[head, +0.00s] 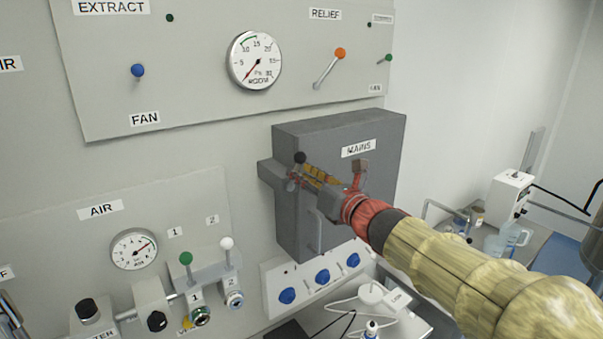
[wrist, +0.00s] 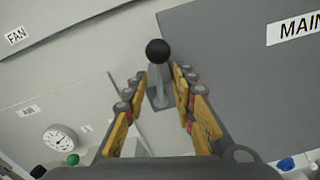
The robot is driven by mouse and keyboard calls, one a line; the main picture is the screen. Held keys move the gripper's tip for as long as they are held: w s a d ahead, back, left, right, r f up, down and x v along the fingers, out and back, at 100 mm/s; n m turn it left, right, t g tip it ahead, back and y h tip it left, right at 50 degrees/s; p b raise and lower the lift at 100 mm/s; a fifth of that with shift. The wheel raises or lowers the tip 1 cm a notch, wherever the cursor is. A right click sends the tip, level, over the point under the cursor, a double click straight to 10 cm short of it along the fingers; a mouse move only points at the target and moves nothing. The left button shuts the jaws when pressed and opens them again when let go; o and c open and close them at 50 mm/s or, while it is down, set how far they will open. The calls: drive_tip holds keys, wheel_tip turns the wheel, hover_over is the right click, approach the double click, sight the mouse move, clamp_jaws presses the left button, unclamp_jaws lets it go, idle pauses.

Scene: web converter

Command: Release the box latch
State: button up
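The grey box labelled MAINS (head: 345,130) is mounted on the wall, its door closed. A short lever with a black ball knob (head: 300,158) stands at its left side. In the wrist view the black knob (wrist: 158,51) and its grey stem show ahead, between the finger lines. My gripper (head: 297,180) is at the lever, coming from the right across the box front. In the wrist view my gripper (wrist: 160,82) is open, with a gap visible on each side of the stem. I cannot tell whether a finger touches the lever.
A pale bar handle (head: 319,230) is on the box front below my gripper. Blue knobs (head: 322,276) sit under the box. A panel with a gauge (head: 254,61) and levers is above; an AIR panel (head: 95,235) is at lower left.

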drive_tip(key=shift+w+a, duration=0.25)
drive_tip(key=shift+w, duration=0.05)
drive_tip(key=shift+c, duration=0.2)
clamp_jaws()
idle(0.6)
